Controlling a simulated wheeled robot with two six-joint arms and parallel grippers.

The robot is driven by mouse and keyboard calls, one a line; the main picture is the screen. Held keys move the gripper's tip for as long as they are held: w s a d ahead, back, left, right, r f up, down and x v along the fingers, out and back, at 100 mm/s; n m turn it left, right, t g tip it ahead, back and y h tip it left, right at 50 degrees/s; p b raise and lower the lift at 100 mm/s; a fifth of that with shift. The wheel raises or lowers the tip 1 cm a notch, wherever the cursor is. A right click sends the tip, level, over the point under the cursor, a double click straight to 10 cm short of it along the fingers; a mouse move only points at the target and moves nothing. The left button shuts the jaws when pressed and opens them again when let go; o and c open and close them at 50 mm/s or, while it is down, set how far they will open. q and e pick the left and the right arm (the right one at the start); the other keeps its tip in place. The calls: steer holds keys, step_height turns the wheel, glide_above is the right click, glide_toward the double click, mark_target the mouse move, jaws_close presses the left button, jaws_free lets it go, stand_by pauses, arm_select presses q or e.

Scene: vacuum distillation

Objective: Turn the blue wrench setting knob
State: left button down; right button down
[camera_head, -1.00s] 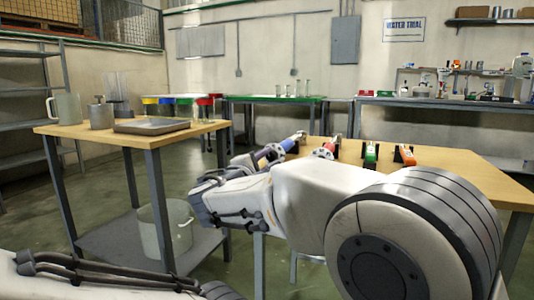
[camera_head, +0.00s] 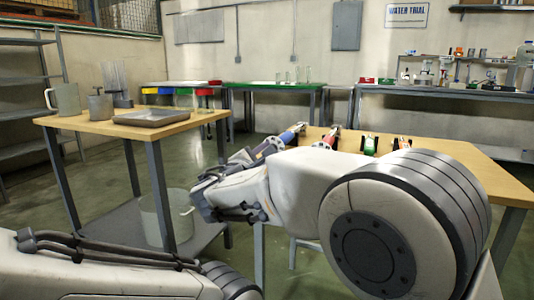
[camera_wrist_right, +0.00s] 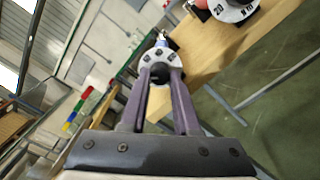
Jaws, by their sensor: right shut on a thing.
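The blue wrench (camera_head: 289,134) lies on the wooden table on the right, at its left end. Its pale setting knob (camera_wrist_right: 160,62) has dark marks around a black centre. My right gripper (camera_wrist_right: 161,78) is shut on this knob, one finger on each side. A little of the wrench's blue body (camera_wrist_right: 172,45) shows beyond the knob. In the head view, my right arm partly hides the gripper and the wrench. My left arm shows at the lower left of the head view, but its gripper is out of view.
A red wrench (camera_head: 331,136), a green one (camera_head: 370,145) and an orange one (camera_head: 402,143) lie to the right on the same table (camera_head: 455,151). A numbered dial (camera_wrist_right: 232,8) shows close by in the wrist view. Another table (camera_head: 90,125) with a tray stands at left.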

steer(key=c, duration=0.6)
jaws_free()
steer(key=shift+c, duration=0.2)
steer(key=b+v, duration=0.2)
steer(key=v, duration=0.8)
steer(key=shift+s+b, duration=0.2)
steer(key=shift+b, duration=0.1)
